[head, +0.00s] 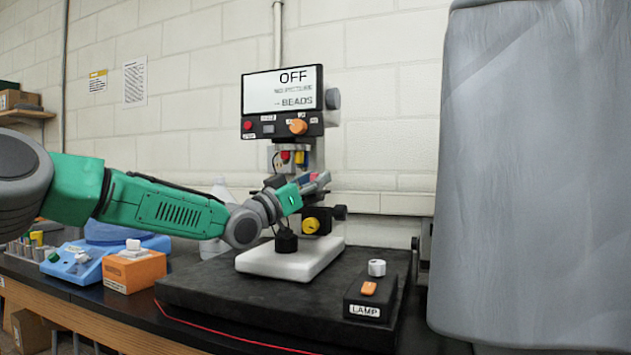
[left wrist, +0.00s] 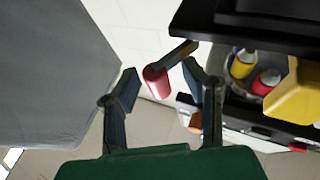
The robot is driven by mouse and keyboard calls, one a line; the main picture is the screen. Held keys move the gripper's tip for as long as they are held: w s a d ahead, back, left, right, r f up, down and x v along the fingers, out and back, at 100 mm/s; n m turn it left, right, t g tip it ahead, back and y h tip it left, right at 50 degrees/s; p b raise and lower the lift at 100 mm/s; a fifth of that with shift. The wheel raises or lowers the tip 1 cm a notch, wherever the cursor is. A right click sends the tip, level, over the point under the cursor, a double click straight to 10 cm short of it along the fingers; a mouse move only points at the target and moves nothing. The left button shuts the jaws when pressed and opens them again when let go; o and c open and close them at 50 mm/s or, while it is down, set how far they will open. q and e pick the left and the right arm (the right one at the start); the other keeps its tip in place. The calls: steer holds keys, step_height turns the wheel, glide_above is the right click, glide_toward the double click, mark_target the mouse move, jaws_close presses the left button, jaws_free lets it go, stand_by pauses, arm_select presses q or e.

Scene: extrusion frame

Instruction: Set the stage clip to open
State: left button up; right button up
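A small lever with a red cylindrical end (left wrist: 155,82) and a brownish arm shows in the left wrist view; it may be the stage clip, but no label shows on it. In the head view a small reddish part (head: 322,179) shows at the microscope beside my gripper. My left gripper (left wrist: 160,73) is open, its two fingers spread on either side of the red end. I cannot tell whether they touch it. In the head view my left gripper (head: 302,186) is at the microscope (head: 312,262), hiding part of its stage. My right gripper is not in view.
The microscope's screen (head: 283,90) reads OFF. Red and yellow-ended parts (head: 299,157) hang below it. A LAMP box (head: 370,297) stands in front on the black slab (head: 230,294). A large grey covered shape (head: 535,180) blocks the right. An orange box (head: 134,270) and blue device (head: 78,262) stand left.

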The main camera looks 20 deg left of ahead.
arm_select(q)
steer(key=shift+s+a, duration=0.15)
steer(key=v, duration=1.1)
steer(key=shift+s+a+f, duration=0.2)
steer(key=shift+f, duration=0.1)
